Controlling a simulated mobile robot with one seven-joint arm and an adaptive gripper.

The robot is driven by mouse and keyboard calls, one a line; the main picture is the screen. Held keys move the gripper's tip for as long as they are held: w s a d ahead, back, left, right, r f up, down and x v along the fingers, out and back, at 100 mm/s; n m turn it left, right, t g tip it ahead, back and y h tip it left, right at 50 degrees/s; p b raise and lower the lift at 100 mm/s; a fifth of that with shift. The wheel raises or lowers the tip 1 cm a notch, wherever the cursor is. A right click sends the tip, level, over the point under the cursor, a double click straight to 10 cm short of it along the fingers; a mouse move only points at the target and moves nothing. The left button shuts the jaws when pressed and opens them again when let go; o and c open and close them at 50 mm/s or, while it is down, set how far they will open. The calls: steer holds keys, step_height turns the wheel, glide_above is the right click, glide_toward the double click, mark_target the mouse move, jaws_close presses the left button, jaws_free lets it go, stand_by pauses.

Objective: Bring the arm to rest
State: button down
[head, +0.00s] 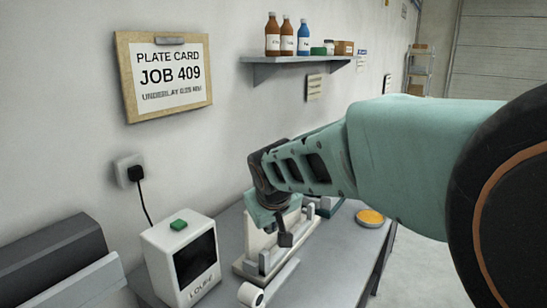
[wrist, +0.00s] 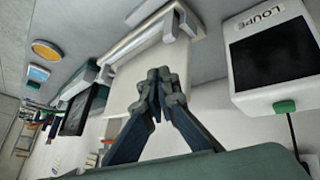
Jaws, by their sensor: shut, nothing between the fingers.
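My arm reaches in from the right of the head view, its wrist bent down over the grey table. My gripper (head: 286,239) points down in front of a pale upright plate on a stand (head: 256,243). In the wrist view its dark fingers (wrist: 160,76) are together with nothing between them. The pale plate (wrist: 128,82) shows behind the fingers there; I cannot tell the exact gap. Part of the stand is hidden behind my gripper in the head view.
A white LOUPE box (head: 182,258) with a green button stands left of the gripper. A white roll (head: 252,293) lies in front. A yellow-topped round tin (head: 370,217) sits at the right. A wall shelf (head: 297,63) holds bottles. The table's near right part is clear.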

steer(key=s+d+f+n+h+b, duration=0.1)
steer(key=s+d+f+n, duration=0.1)
steer(key=d, duration=0.3)
steer(key=s+d+f+n+h+b, duration=0.1)
steer(key=d+f+n+b, duration=0.1)
steer(key=d, duration=0.4)
steer(key=s+d+r+m+p, duration=0.1)
steer(key=s+r+m+p, duration=0.4)
steer(key=s, duration=0.5)
steer(key=s+d+r+m+g+y+p, duration=0.1)
steer(key=s+r+m+p, duration=0.4)
steer(key=s, duration=0.6)
steer(key=shift+s+d+g+y+p, duration=0.25)
steer(key=shift+d+g+y+p, duration=0.1)
steer(key=shift+d, duration=0.3)
steer(key=shift+r, duration=0.1)
